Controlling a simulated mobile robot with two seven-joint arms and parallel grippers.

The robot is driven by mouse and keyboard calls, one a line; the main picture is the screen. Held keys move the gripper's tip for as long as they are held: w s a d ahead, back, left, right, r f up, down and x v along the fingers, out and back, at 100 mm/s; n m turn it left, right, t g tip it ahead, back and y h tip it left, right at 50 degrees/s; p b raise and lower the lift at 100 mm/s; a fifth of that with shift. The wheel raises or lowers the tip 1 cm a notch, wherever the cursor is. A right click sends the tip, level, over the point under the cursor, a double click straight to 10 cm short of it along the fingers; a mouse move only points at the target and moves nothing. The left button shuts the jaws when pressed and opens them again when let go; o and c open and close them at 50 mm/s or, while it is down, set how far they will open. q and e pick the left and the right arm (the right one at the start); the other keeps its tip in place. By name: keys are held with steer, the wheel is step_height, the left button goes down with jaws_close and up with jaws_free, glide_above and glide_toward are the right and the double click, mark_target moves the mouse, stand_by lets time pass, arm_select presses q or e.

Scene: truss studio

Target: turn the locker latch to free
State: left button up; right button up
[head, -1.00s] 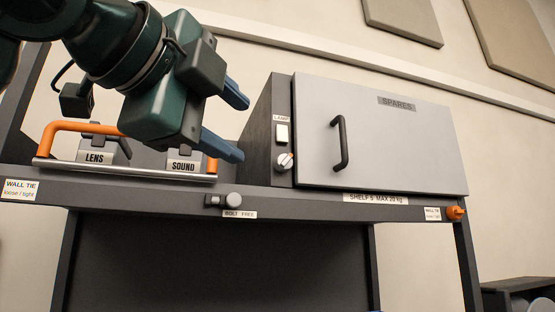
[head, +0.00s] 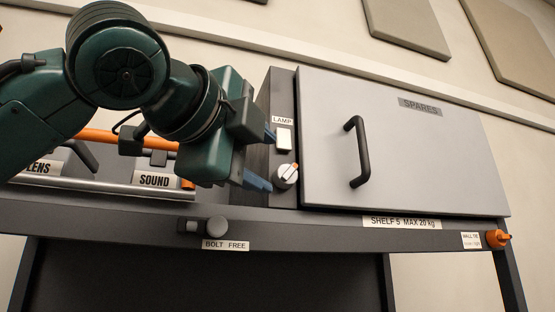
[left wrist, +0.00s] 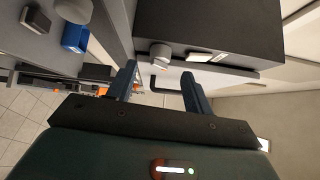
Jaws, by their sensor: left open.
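The grey locker (head: 400,125) labelled SPARES stands on the shelf with its door shut and a black bar handle. On the dark panel left of the door is a round white latch knob (head: 287,176) with an orange mark, its pointer tilted up to the right. My left gripper (head: 267,160) is open and empty, its blue fingers just left of the knob. In the left wrist view the knob (left wrist: 160,52) shows beyond and between the open fingertips (left wrist: 158,72), apparently apart from them. My right gripper is not in view.
A white LAMP switch (head: 284,139) sits just above the knob. A bolt knob (head: 217,226) labelled BOLT FREE and an orange wall-tie knob (head: 497,239) are on the shelf's front edge. A carrier with an orange handle (head: 97,138) stands left, behind my arm.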

mark_target(283, 174)
arm_select(q)
steer(key=p+x, duration=0.1)
steer(key=x, duration=0.3)
steer(key=shift+r, duration=0.1)
steer(key=shift+w+d, duration=0.3)
steer(key=shift+w, duration=0.2)
steer(key=shift+s, duration=0.1)
steer(key=c, duration=1)
steer(key=shift+o, duration=0.2)
